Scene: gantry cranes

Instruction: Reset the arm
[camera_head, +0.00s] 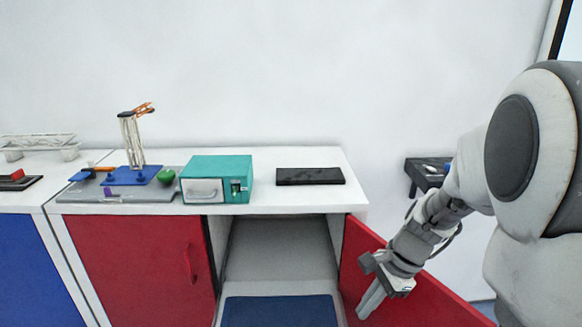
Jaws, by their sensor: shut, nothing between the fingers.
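My gripper (371,297) is at the lower right, in front of the open red cabinet door (412,296). Its pale fingers point down and to the left and are together, with nothing between them. My arm is bent, coming in from the right edge of the view. Whether the fingers touch the door cannot be told.
The white counter (300,200) holds a teal box (232,166), a black slab (310,177) and a small crane model (133,140) on a grey base. The cabinet (279,255) below is open, with a blue panel (279,312) low in front. A dark shelf (424,172) is on the wall.

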